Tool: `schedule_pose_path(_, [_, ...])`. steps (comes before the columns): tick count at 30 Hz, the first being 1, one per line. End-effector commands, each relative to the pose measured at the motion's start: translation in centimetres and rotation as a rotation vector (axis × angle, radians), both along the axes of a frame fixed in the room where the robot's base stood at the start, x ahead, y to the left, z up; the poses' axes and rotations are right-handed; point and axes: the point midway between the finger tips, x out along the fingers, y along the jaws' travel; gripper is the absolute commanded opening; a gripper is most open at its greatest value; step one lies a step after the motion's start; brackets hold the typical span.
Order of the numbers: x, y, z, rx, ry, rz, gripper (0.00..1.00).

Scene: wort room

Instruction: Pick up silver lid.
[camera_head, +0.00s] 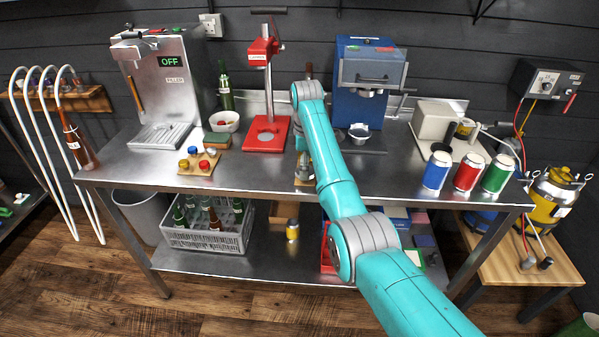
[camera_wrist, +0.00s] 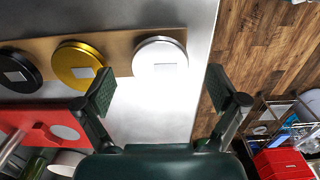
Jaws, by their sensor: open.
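The silver lid (camera_wrist: 160,62) is round with a pale label. It lies at the right end of a narrow wooden board (camera_wrist: 118,48) in the wrist view, near the counter's edge. A yellow lid (camera_wrist: 77,66) and a black lid (camera_wrist: 16,71) lie on the same board to its left. My gripper (camera_wrist: 165,95) is open and empty. Its fingers show on both sides below the silver lid, with the lid roughly ahead of the gap and nothing held. In the head view my arm and gripper hide most of that board.
A red press (camera_head: 265,130) stands left of my gripper on the steel counter (camera_head: 235,172); a blue machine (camera_head: 362,80) stands behind right. A board with small caps (camera_head: 198,163) is left. Blue, red and green cans (camera_head: 467,173) are right. The counter edge drops to wooden floor.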

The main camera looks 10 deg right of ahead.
Motion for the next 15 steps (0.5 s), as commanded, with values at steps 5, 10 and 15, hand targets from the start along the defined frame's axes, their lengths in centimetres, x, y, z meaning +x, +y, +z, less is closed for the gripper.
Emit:
schedule_pose_path(5, [-0.01,-0.25,-0.33,0.0,-0.001,0.0,0.95])
schedule_pose_path(10, [-0.01,-0.21,-0.33,0.0,-0.001,0.0,0.79])
schedule_pose_path(15, [-0.01,-0.21,-0.32,0.0,-0.001,0.0,0.56])
